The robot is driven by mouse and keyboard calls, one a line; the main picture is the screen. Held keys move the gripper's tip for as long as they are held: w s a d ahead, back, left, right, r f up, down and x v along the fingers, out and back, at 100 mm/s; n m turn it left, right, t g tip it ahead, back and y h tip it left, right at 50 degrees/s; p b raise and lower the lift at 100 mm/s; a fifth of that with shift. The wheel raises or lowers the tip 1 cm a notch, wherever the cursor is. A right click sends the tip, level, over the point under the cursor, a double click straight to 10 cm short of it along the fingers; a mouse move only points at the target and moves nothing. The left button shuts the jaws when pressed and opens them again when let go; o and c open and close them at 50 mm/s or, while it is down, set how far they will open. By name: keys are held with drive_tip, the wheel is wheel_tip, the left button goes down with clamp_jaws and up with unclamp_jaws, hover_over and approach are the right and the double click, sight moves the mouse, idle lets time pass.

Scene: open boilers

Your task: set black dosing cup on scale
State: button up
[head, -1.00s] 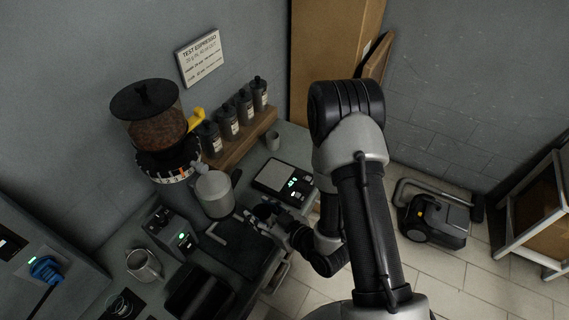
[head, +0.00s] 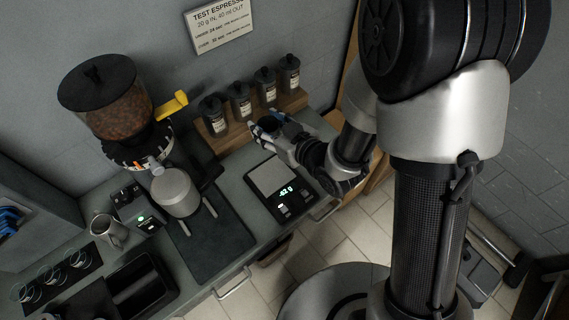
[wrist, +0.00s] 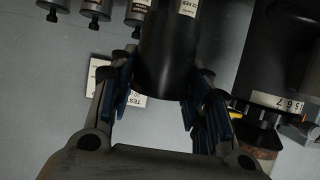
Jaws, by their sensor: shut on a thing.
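The black dosing cup (wrist: 166,70) is a dark cylinder between the blue pads of my gripper (wrist: 163,95) in the wrist view. My gripper is shut on it. In the head view my gripper (head: 266,130) is over the back of the counter, close in front of the canister shelf and beyond the scale. The cup is small and partly covered by the fingers there. The scale (head: 270,176) lies flat on the counter, nearer than the gripper. Its pale plate is bare and its green display reads about -62 g.
Several dark canisters (head: 241,101) stand on a wooden shelf (head: 222,141). The grinder (head: 108,97) with its yellow handle (head: 171,104) is to the left.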

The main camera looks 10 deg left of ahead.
wheel_tip(320, 180, down, 20)
drive_tip(key=b, duration=0.5)
drive_tip(key=shift+a+r+b, duration=0.1)
drive_tip(key=shift+r+b, duration=0.1)
drive_tip(key=shift+b, duration=0.1)
drive_tip(key=shift+f, duration=0.1)
drive_tip(key=shift+f, duration=0.15)
drive_tip(key=o, duration=1.1)
drive_tip(key=shift+o, duration=0.2)
drive_tip(key=shift+s+r, duration=0.15)
drive_tip(key=shift+r, duration=0.2)
drive_tip(key=p+v, duration=0.5)
drive_tip(key=v, duration=0.6)
drive_tip(key=shift+s+d, duration=0.2)
drive_tip(key=shift+d, duration=0.15)
